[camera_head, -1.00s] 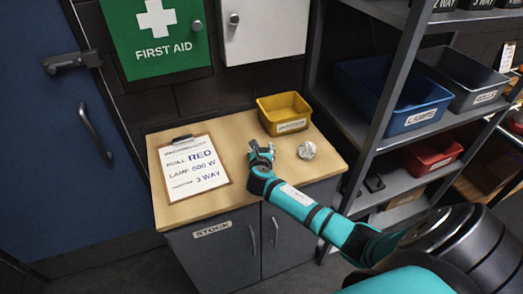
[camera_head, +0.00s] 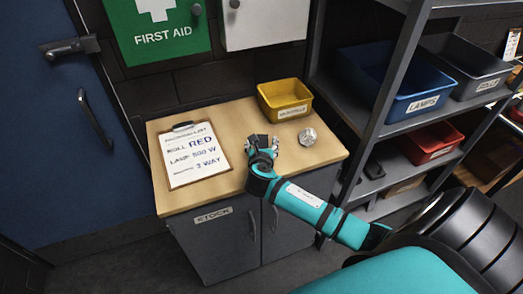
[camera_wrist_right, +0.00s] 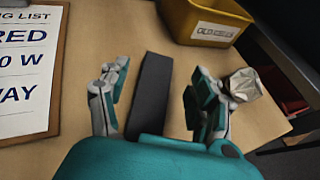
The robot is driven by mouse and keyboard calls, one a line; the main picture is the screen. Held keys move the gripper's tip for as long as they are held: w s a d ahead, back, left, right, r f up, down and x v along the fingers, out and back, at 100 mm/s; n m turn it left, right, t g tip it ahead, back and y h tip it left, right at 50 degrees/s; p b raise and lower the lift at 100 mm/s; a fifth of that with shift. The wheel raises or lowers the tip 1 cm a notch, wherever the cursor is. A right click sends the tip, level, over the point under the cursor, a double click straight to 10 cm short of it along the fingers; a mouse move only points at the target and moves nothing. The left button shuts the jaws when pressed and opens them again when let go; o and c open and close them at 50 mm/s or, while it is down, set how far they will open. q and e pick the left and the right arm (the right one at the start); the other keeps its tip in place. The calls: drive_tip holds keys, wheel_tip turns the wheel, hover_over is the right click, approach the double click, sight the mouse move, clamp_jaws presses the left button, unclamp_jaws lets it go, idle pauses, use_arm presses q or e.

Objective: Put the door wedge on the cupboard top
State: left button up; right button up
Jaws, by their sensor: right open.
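The door wedge, a long dark grey block (camera_wrist_right: 152,90), shows in the right wrist view between the fingers of my right gripper (camera_wrist_right: 158,103). Bare gaps show on both sides of it, so the fingers are apart from it. The pale wooden cupboard top (camera_head: 228,122) lies beneath. In the head view my open right gripper (camera_head: 263,143) is over the middle of this top, and the wedge cannot be made out clearly there. I cannot tell whether the wedge's whole underside touches the top. My left gripper is not in view.
A clipboard list (camera_head: 195,155) lies left on the top. A yellow bin (camera_head: 285,99) stands at the back, and a crumpled silvery ball (camera_head: 308,137) sits right of my gripper. A grey shelf rack with blue (camera_head: 405,90) and red (camera_head: 432,147) bins stands at the right.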

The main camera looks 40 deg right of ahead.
drive_tip(key=shift+v, duration=2.6)
